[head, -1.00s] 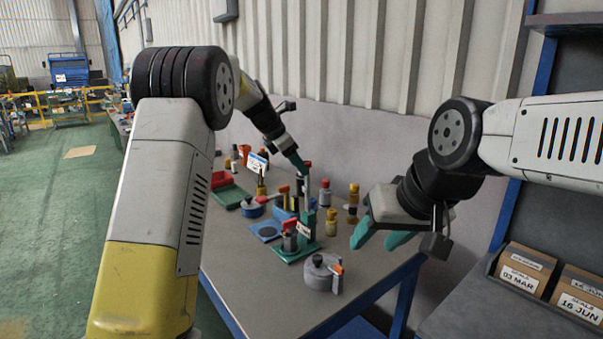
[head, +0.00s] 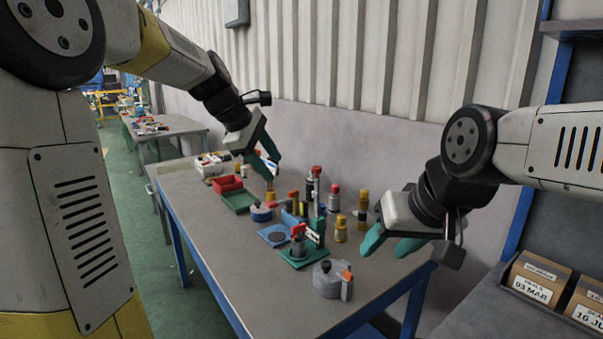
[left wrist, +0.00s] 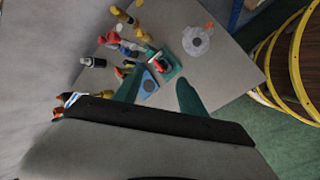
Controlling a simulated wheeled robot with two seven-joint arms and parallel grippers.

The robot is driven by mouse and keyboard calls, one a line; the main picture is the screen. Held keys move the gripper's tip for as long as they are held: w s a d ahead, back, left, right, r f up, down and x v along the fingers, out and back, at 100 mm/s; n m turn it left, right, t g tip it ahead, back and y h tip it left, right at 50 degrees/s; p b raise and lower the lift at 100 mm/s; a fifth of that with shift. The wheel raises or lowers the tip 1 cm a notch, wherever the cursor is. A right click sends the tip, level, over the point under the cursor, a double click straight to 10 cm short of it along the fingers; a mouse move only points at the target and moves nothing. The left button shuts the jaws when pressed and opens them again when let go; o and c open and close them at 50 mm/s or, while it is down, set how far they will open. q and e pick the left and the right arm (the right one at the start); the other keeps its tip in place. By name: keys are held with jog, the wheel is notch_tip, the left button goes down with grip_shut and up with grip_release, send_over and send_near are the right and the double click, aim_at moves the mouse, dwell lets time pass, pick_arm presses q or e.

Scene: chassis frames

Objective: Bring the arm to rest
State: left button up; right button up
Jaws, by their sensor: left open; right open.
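My left gripper (head: 265,158) is open with teal fingers, raised above the far part of the workbench (head: 235,277). In the left wrist view its two fingers (left wrist: 155,95) are spread apart with nothing held between them. My right gripper (head: 391,243) is open and empty, over the right part of the workbench, with its teal fingers pointing down and left. It is to the right of the yellow-capped bottles (head: 341,230) and apart from them.
On the bench are a grey round housing (head: 328,281), a green stand (head: 303,253), a blue plate (head: 275,236), a red bin (head: 227,184) and a green tray (head: 240,201). Labelled boxes (head: 536,279) sit on a shelf at the right. The bench's front left is clear.

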pick_arm(q)
jog(key=s+a+f+m+y, duration=0.1)
jog(key=s+a+f+m, duration=0.2)
jog(key=s+m, duration=0.4)
jog(key=s+a+f+m+t+y, duration=0.1)
jog(key=s+m, duration=0.6)
jog(key=s, duration=1.1)
notch_tip(320, 180, down, 2)
jog(key=shift+s+a+f+m+y, duration=0.15)
jog(key=shift+a+m+y, duration=0.25)
jog(key=shift+a, duration=0.85)
